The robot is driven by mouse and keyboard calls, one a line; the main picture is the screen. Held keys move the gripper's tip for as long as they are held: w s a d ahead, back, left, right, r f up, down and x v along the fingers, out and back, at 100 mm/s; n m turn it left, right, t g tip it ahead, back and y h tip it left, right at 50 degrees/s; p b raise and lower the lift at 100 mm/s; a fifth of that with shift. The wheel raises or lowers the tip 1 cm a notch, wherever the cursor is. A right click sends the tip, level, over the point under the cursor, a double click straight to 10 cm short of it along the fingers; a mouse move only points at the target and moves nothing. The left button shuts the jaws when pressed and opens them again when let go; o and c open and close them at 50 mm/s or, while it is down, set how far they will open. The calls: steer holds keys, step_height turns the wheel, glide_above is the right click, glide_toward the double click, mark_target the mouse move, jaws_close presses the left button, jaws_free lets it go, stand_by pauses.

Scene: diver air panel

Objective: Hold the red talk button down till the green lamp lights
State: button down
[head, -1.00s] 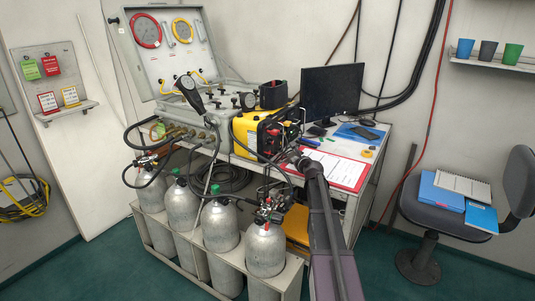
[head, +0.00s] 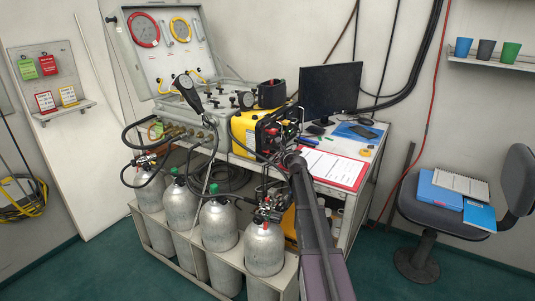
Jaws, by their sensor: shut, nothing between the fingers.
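The yellow box (head: 244,132) stands on the bench at the right end of the grey air panel. Its dark front carries small controls, with a red spot (head: 272,132) that looks like the red talk button. No lit green lamp can be made out on it. My gripper (head: 280,152) is small and dark at the end of my arm, close in front of the box's front face. It is shut and empty. Whether its tip touches the button cannot be told, as the gripper and cables blend together there.
A clipboard with paper (head: 333,168) lies right of my arm, and a monitor (head: 330,92) stands behind. Hoses and grey cylinders (head: 264,250) stand below the bench front. A chair (head: 450,205) is at the right. Floor is clear between bench and chair.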

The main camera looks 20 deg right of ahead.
steer(key=shift+w+a, duration=1.05)
steer(key=shift+w, duration=0.3)
steer(key=shift+w+a, duration=0.55)
steer(key=shift+w, duration=0.1)
stand_by(2.8)
steer(key=shift+s+d, duration=0.15)
stand_by(0.5)
steer(key=shift+s+d, duration=0.4)
steer(key=shift+s, duration=0.1)
steer(key=shift+s, duration=0.1)
steer(key=shift+s+d, duration=0.8)
steer(key=shift+s, duration=0.15)
steer(key=shift+s+d, duration=0.75)
steer(key=shift+s, duration=0.2)
